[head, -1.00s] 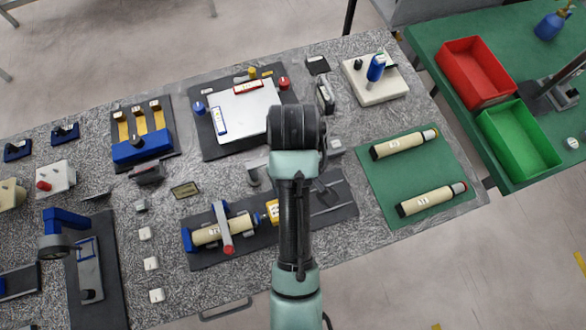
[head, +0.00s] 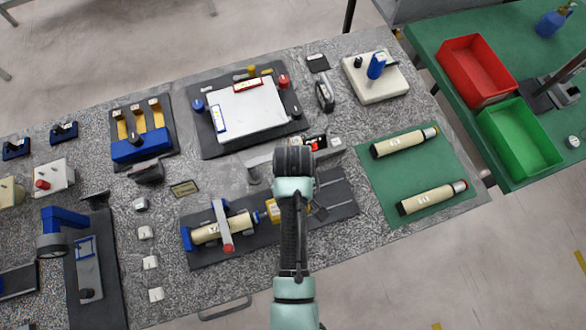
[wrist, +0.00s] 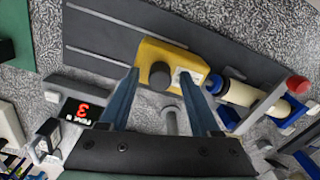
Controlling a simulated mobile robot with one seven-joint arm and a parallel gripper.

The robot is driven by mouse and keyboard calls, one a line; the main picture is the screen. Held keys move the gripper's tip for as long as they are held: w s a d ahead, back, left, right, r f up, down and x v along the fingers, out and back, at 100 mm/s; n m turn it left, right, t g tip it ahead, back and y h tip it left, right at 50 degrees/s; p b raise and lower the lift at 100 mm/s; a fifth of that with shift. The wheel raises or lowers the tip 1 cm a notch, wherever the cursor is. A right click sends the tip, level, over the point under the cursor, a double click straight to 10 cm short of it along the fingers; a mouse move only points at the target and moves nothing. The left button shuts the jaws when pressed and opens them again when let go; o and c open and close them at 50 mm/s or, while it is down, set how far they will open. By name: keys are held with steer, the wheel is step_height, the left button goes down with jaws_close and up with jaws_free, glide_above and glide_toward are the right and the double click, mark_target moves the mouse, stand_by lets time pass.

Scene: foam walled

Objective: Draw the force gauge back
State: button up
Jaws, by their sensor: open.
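The yellow force gauge (wrist: 172,64) with a dark round knob (wrist: 160,75) sits on a dark grooved base plate (wrist: 103,42) in the wrist view. In the head view only part of the gauge (head: 272,211) shows beside my arm. My gripper (wrist: 160,78) is open, with its blue fingers on either side of the knob. I cannot tell whether they touch it. A cream cylinder (wrist: 238,92) lies on the same plate, in line with the gauge's tip, under a clamp with a red end (head: 229,247). My gripper's fingers are hidden behind my arm in the head view.
A readout with red digits (wrist: 82,110) stands near my gripper. A grey post (wrist: 171,121) rises close to the fingers. A green mat (head: 382,182) with two cylinders lies to the right; red (head: 470,45) and green (head: 545,160) bins stand beyond.

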jaws_close()
stand_by(1.4)
